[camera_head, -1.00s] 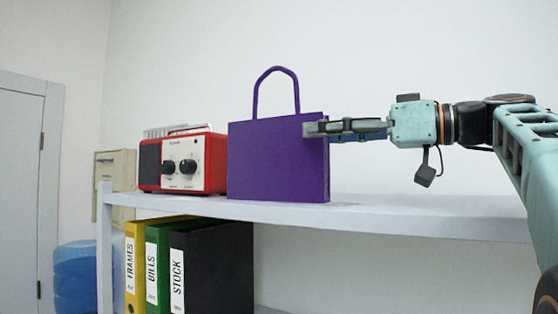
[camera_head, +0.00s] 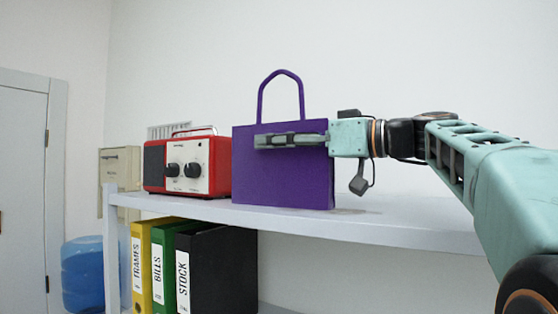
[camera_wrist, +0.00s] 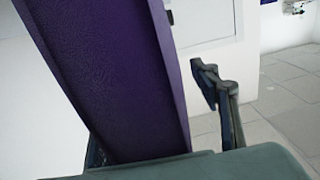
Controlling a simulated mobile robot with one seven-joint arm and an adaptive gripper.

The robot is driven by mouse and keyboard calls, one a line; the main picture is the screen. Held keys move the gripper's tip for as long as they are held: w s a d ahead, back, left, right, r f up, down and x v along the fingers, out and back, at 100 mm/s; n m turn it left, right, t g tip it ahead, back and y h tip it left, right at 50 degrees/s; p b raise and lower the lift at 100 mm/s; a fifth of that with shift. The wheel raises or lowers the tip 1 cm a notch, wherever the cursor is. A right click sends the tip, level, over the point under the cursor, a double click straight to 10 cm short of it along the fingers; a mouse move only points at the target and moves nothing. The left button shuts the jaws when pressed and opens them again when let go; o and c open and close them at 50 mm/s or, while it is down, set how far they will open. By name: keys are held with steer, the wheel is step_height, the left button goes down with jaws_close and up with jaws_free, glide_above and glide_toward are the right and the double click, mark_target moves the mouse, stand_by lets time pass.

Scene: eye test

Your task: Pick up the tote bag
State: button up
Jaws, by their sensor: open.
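The purple tote bag (camera_head: 283,180) stands upright on the white shelf (camera_head: 400,228), its handle loop rising above it. My gripper (camera_head: 262,141) reaches in from the right at the bag's upper part, with one finger across its front face. In the wrist view the bag (camera_wrist: 115,75) runs between my open fingers. The right finger there stands clear of it with a gap, and the other is mostly hidden behind the bag.
A red and white radio (camera_head: 187,165) stands close to the bag's left. Yellow, green (camera_head: 163,260) and black binders (camera_head: 215,270) stand below the shelf. The shelf top right of the bag is clear. A blue container (camera_head: 82,270) is at the far left.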

steer(key=c, duration=1.4)
steer(key=shift+r, duration=0.2)
steer(key=shift+c, duration=0.2)
